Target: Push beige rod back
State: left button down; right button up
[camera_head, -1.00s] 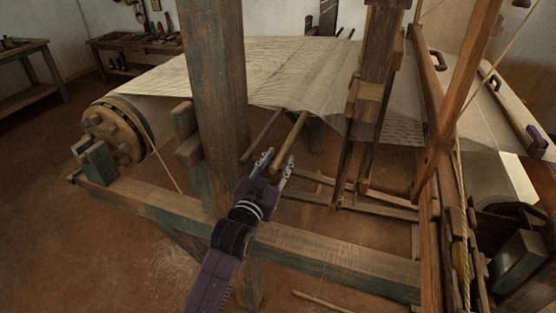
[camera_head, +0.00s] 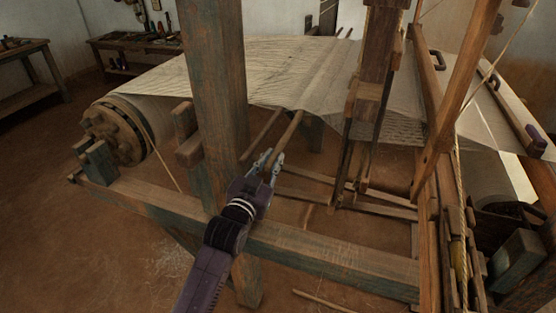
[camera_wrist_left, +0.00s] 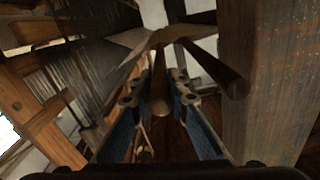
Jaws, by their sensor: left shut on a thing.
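The beige rod (camera_head: 292,129) sticks out toward me from under the stretched warp, just right of the thick loom post. My left gripper (camera_head: 270,160) is shut on its near end, above the front beam. In the left wrist view, the rod's round end (camera_wrist_left: 160,104) sits between the blue fingers (camera_wrist_left: 159,92) of my left gripper. A second, darker rod (camera_head: 262,134) runs beside it on the left and is free of the gripper. It also shows in the left wrist view (camera_wrist_left: 212,66). The far part of the beige rod is hidden under the warp. My right gripper is not in view.
The thick upright post (camera_head: 216,100) stands close to the left of my gripper. The front beam (camera_head: 320,256) passes below my arm. Wooden treadles (camera_head: 345,198) lie to the right. The warp sheet (camera_head: 290,75) spreads above and behind.

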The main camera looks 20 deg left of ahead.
pick_arm(q)
jog(key=shift+a, duration=1.15)
jog(key=c, duration=1.8)
grip_release()
jog(key=shift+a, duration=0.1)
jog(key=shift+c, duration=0.2)
